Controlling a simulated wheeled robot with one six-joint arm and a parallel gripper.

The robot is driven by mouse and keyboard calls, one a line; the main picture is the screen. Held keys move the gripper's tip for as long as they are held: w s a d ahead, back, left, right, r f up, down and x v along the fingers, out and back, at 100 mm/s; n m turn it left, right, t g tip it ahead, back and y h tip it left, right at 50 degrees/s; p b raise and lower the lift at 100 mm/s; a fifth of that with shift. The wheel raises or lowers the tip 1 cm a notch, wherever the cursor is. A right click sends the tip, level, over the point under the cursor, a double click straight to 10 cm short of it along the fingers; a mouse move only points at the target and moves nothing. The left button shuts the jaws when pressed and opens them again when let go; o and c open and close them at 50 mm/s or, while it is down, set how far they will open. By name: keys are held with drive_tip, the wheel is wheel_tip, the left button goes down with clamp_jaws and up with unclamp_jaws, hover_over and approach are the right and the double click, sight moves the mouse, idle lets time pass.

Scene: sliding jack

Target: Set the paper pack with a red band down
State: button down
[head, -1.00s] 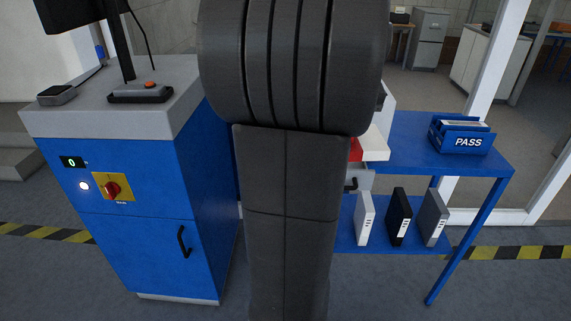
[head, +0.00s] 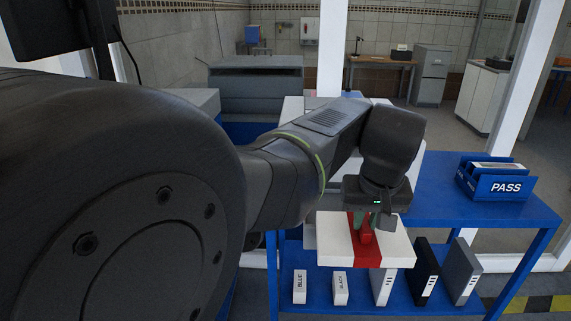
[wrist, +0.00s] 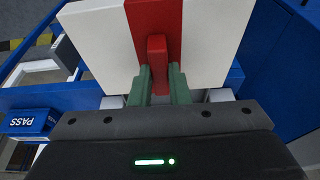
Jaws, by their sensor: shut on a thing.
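The paper pack (head: 335,240) is a flat white block with a red band (head: 367,256) around its middle. It hangs roughly level from my gripper (head: 367,222). In the wrist view, the green fingers of my gripper (wrist: 160,84) are shut on a red grip (wrist: 157,58) on the band. The white pack (wrist: 95,35) reaches out beyond the fingers there. In the head view the pack is at the front of the blue table (head: 430,200), and I cannot tell how high it is above any surface. My arm hides part of the table.
A blue PASS tray (head: 497,186) stands on the right of the table. On the lower shelf are small white boxes (head: 300,287) and several binders (head: 462,272). A grey machine (head: 256,85) stands behind. The tabletop between my gripper and the tray looks clear.

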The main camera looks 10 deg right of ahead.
drive_tip(key=w+d+p, duration=0.2)
drive_tip(key=w+d, duration=0.2)
drive_tip(key=w, duration=1.2)
drive_tip(key=shift+s+a+f+p+x, duration=0.1)
drive_tip(key=shift+s+p+x, duration=0.1)
drive_tip(key=shift+x, duration=0.95)
drive_tip(key=shift+s+a+f+p+x, duration=0.1)
drive_tip(key=shift+s+p+x, duration=0.15)
drive_tip(key=shift+x, duration=0.9)
drive_tip(key=shift+s+a+p+x, duration=0.1)
drive_tip(key=shift+s+p+x, duration=0.1)
drive_tip(key=shift+x, duration=0.95)
drive_tip(key=shift+f, duration=0.15)
drive_tip(key=c, duration=1.7)
unclamp_jaws()
drive_tip(key=o, duration=0.3)
drive_tip(key=shift+o, duration=0.2)
